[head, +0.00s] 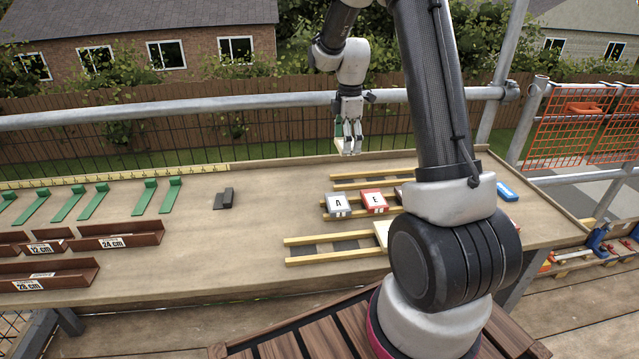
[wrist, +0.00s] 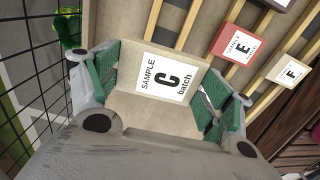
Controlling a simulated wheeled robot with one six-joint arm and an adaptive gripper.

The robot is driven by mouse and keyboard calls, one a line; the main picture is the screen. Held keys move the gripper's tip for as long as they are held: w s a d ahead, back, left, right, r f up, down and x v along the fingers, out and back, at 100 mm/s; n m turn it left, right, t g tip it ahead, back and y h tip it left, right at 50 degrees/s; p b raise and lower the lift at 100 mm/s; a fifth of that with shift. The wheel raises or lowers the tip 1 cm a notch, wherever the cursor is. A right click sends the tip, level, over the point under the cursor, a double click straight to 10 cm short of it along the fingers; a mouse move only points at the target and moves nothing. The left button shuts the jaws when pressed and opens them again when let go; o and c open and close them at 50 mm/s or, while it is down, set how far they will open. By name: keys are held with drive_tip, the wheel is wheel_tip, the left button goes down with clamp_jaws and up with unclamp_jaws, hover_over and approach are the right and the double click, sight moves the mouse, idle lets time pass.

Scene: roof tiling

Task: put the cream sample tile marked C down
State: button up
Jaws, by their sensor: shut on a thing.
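The cream sample tile marked C (wrist: 135,110) is between the two green-padded fingers of my gripper (wrist: 160,92) in the wrist view, its label facing the camera. In the head view my gripper (head: 348,140) is raised above the back part of the workbench, beyond the wooden battens. The tile is hard to make out in the head view. My gripper is shut on it.
Grey tile A (head: 338,205) and red tile E (head: 374,201) lie on the yellow battens (head: 335,251); cream tile F (wrist: 287,72) shows in the wrist view. Green brackets (head: 92,201) and brown trays (head: 115,236) stand left. The workbench (head: 250,225) is clear around a small dark piece (head: 223,198).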

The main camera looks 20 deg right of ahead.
wheel_tip(320, 180, down, 6)
drive_tip(key=shift+s+a+r, duration=0.1)
drive_tip(key=shift+s+r, duration=0.05)
drive_tip(key=shift+r, duration=0.05)
drive_tip(key=shift+f, duration=2.2)
drive_tip(key=shift+f, duration=0.15)
drive_tip(key=shift+f, duration=0.25)
drive_tip(key=o, duration=1.1)
